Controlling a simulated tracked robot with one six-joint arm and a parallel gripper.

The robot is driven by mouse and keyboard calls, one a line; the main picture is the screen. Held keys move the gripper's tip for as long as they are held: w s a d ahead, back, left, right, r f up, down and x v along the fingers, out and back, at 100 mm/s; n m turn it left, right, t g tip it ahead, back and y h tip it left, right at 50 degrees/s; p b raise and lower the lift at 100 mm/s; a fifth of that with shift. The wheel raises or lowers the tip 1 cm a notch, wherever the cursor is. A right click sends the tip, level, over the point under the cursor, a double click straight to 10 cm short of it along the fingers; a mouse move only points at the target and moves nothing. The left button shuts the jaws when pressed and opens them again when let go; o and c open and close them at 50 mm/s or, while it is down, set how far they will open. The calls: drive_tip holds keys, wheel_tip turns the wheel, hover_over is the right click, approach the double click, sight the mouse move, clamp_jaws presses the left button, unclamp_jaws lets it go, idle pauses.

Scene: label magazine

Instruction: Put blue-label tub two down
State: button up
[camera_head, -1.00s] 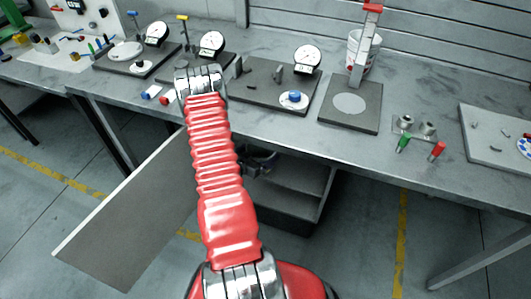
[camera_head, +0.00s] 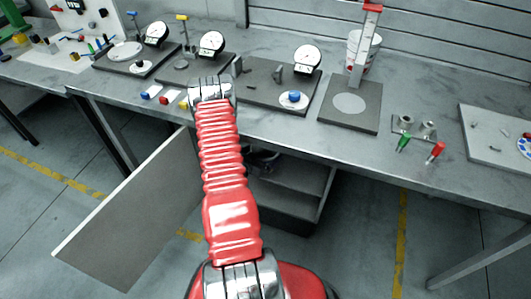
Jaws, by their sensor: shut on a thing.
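My red arm rises to a silver joint at the bench's front edge. My gripper (camera_head: 264,160) shows only in part, as a dark shape beside the arm, below the bench top and in front of the open cabinet. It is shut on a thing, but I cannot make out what. I see no tub with a clear blue label. A white disc with a blue knob (camera_head: 293,97) sits on a dark plate on the bench.
The cabinet's open door (camera_head: 125,215) juts out at left, and a shelf (camera_head: 300,178) shows inside. The grey bench (camera_head: 275,127) carries several dark plates with dial gauges (camera_head: 307,58). A white bucket (camera_head: 372,52) stands behind a red-topped post. Red and green-handled tools (camera_head: 435,151) lie at right.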

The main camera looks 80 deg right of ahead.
drive_tip(key=shift+f, duration=0.25)
drive_tip(key=o, duration=0.8)
drive_tip(key=shift+r, duration=0.15)
drive_tip(key=v, duration=1.2)
idle(0.4)
